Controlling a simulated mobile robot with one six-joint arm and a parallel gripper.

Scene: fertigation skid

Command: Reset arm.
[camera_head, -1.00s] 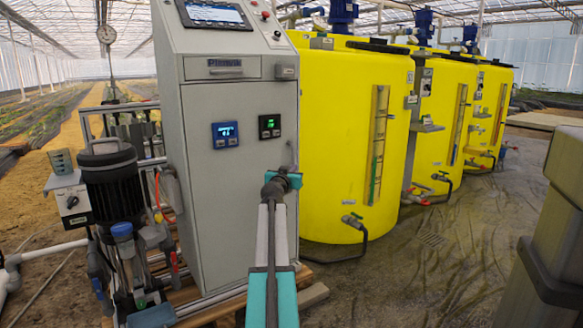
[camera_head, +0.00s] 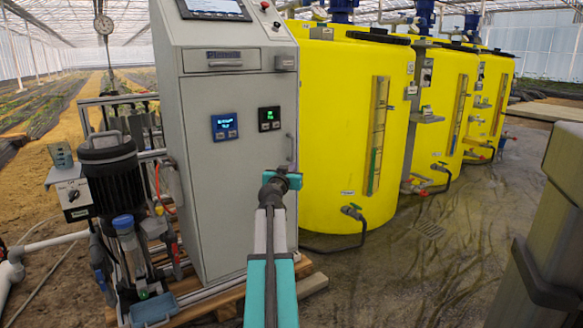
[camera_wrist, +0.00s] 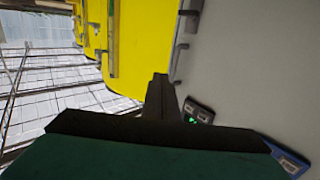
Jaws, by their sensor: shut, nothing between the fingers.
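My gripper (camera_wrist: 161,80) shows in the wrist view as dark fingers set together, with nothing between them. In the head view my arm reaches forward from the bottom middle, in front of the grey control cabinet's right edge. The gripper's fingers are too hidden there to make out.
The grey cabinet (camera_head: 235,180) stands on a wooden pallet, with a pump (camera_head: 108,165) and pipework at its left. Several yellow tanks (camera_head: 335,130) line the right. A grey post-like object (camera_head: 550,225) is at the right edge. Wet floor (camera_head: 420,270) between is clear.

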